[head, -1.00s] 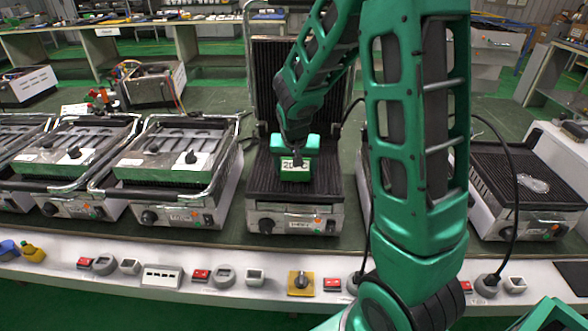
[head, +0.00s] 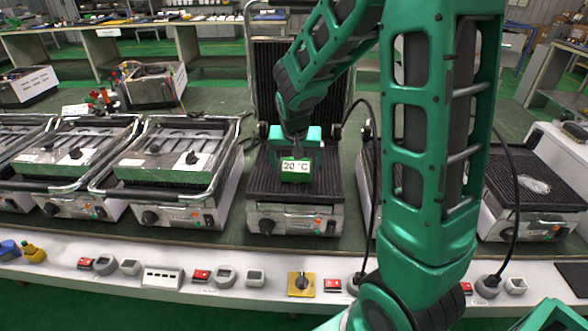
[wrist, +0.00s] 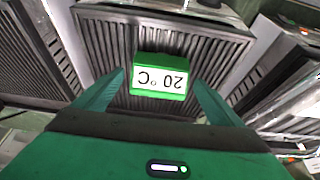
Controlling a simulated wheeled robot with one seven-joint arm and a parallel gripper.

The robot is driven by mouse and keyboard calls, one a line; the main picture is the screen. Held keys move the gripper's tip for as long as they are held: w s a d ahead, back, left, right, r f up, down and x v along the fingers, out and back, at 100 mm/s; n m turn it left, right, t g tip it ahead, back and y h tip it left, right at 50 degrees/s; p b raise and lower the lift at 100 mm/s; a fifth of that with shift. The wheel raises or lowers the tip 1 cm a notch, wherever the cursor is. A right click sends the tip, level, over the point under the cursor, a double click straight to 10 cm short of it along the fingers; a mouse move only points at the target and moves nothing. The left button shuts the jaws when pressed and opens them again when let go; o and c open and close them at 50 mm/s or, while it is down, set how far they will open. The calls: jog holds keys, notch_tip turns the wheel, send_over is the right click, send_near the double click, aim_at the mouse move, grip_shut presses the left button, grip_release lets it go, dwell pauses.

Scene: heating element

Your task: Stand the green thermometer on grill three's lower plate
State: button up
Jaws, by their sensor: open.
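The green thermometer (head: 296,170), a small block with a white "20 °C" label, appears upright on the ribbed lower plate (head: 270,180) of the open grill. It shows large in the wrist view (wrist: 160,88), its label upside down there. My gripper (head: 296,148) is just behind and above it in the head view. In the wrist view its two green fingers are spread, one on each side of the thermometer, with gaps visible. Its contact with the plate is hard to make out. The grill's raised upper plate (head: 268,75) stands behind.
Closed grills (head: 165,170) stand in a row at left, another ribbed grill (head: 535,185) at right. Black cables hang near my arm. A white front ledge (head: 130,290) carries switches and knobs. The lower plate has bare room around the thermometer.

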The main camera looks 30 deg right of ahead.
jog(key=v, duration=0.8)
jog(key=s+d+g+y, duration=0.1)
jog(key=s+d, duration=0.1)
jog(key=s, duration=1.2)
jog(key=s+d+g+y, duration=0.1)
jog(key=s+d+g, duration=0.1)
jog(key=s, duration=1.3)
jog(key=shift+d+r+g+y, duration=0.25)
jog(key=shift+r+g+y, duration=0.05)
jog(key=shift+r, duration=0.05)
jog(key=shift+w+f, duration=0.25)
jog(key=shift+w, duration=0.3)
